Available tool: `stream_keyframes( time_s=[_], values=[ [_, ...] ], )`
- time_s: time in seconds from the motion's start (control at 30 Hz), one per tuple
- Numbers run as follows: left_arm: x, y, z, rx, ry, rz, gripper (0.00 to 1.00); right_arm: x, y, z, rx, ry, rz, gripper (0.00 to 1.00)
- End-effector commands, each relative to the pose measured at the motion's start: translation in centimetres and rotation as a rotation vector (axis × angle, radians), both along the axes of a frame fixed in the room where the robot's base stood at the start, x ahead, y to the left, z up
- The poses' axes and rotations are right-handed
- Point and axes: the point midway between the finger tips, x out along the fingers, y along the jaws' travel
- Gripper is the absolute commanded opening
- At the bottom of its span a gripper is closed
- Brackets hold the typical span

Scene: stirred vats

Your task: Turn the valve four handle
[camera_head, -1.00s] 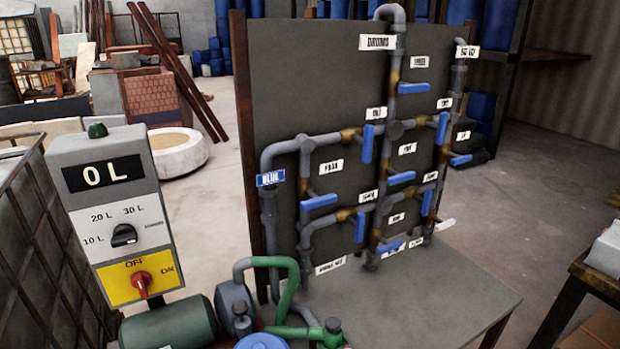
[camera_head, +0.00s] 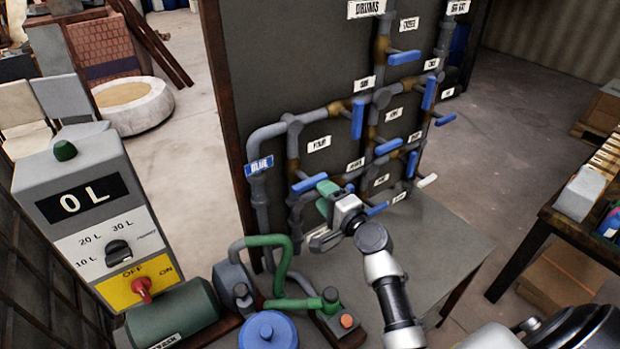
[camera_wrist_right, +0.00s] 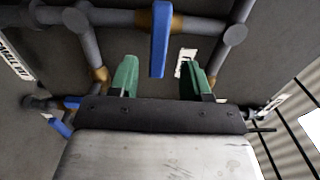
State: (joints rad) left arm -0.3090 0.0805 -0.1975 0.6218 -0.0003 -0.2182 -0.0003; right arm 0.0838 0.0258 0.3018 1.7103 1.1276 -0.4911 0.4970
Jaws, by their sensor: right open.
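The pipe board (camera_head: 285,60) carries several blue valve handles. A label that seems to read FOUR (camera_head: 318,144) is on it, and the blue handle (camera_head: 310,184) just below lies roughly level on a brass-coloured valve. I take this as the valve four handle. My right gripper (camera_head: 323,197), with green fingers, is open at the handle's right end; contact cannot be told. In the right wrist view my right gripper (camera_wrist_right: 156,78) is open and empty, with an upright blue handle (camera_wrist_right: 160,38) beyond its fingers. Which valve that is cannot be told. My left gripper is out of view.
A control box (camera_head: 90,215) reading 0 L stands at the left. A green-hosed pump (camera_head: 265,241) and a blue lid (camera_head: 268,330) are in front of the board. Other pipes and handles crowd around my right gripper. A table (camera_head: 560,215) stands at the right.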

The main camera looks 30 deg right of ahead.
Motion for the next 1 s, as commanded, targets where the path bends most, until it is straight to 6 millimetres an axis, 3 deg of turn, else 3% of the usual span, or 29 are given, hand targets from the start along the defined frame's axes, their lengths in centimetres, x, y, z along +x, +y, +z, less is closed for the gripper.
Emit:
stream_keyframes(
  time_s=[0.1, 0.3, 0.73, 1.0],
  values=[
    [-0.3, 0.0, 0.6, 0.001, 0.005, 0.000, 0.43, 2.4, 0.4, 0.2, 0.002, 0.000, 0.003, 0.48],
    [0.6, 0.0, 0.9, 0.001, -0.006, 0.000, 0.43, 4.9, 0.8, 0.1, 0.000, 0.000, 0.002, 0.48],
    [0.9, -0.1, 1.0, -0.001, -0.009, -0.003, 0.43, 5.8, 0.9, -0.1, -0.003, 0.002, 0.002, 0.48],
    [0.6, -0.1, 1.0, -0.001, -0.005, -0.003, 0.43, 5.8, 0.9, -0.1, -0.003, 0.002, 0.002, 0.08]
  ],
)
